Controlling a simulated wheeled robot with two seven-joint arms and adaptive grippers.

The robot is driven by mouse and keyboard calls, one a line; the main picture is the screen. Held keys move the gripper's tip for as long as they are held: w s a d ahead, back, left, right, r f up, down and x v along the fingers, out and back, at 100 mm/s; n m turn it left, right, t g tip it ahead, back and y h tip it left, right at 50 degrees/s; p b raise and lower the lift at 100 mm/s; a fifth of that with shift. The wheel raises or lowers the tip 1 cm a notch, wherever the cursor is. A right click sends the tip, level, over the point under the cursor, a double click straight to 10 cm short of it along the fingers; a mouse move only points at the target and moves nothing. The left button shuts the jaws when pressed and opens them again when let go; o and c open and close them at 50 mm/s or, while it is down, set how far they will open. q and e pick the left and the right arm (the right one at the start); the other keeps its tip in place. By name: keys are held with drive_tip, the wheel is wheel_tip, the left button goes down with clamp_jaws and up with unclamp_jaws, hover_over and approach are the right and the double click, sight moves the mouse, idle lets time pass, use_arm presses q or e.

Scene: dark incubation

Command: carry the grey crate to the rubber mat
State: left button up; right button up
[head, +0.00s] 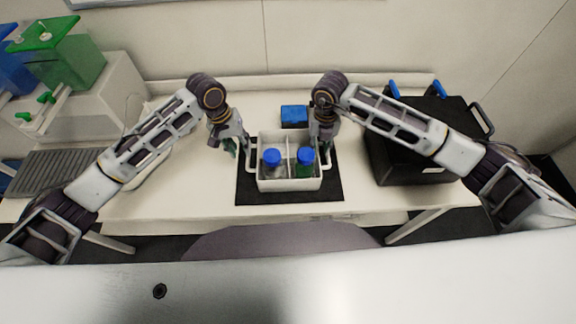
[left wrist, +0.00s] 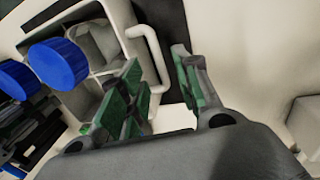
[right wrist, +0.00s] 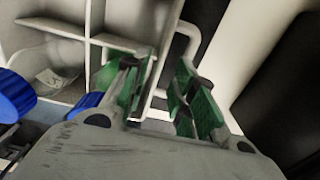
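The grey crate (head: 290,185) is at the middle of the table, over the black rubber mat (head: 250,197), and looks level and set down on it. It holds two blue-capped bottles (head: 272,158) (head: 305,156) in its front compartments. My left gripper (head: 240,147) is at the crate's left handle; in the left wrist view its fingers (left wrist: 160,88) are apart, with the handle (left wrist: 153,55) between them and a gap on one side. My right gripper (head: 326,146) is at the right handle; in the right wrist view its fingers (right wrist: 160,95) are apart around the handle (right wrist: 187,42).
A blue box (head: 294,116) lies behind the crate. A black case (head: 400,160) with blue items on it stands to the right. At the left are a green container (head: 70,62) and a grey ribbed tray (head: 55,172). The table left of the mat is clear.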

wheel_tip(320, 180, up, 8)
drive_tip(key=shift+r, duration=0.25)
drive_tip(key=shift+f, duration=0.1)
idle(0.8)
